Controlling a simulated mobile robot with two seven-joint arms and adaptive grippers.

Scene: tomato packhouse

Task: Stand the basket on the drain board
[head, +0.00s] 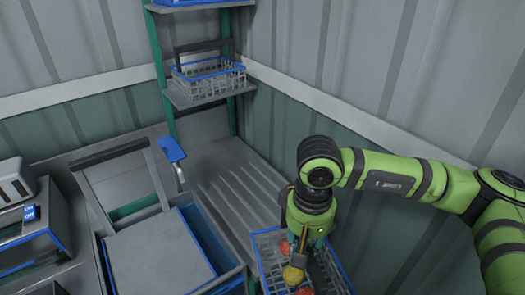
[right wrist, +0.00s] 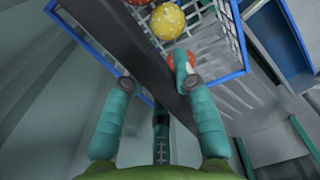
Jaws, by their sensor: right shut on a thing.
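The wire basket (head: 261,266) has a blue rim and a dark handle and holds red and yellow tomatoes. It is at the bottom of the head view, right of centre, and also shows at the top of the right wrist view (right wrist: 240,38). My right gripper (head: 308,256) comes down over it from above and is shut on its handle (right wrist: 178,88). The grey drain board (head: 228,188) has grooves and lies left of and beyond the basket. The basket's underside is hidden, so I cannot tell whether it touches anything. My left gripper is out of view.
A blue-handled tap (head: 172,150) stands at the board's left edge. A blue-edged bin or sink (head: 212,240) with a grey panel is left. A shelf rack (head: 205,96) behind holds another basket. The corrugated wall (head: 390,210) is close on the right. The grooved board looks bare.

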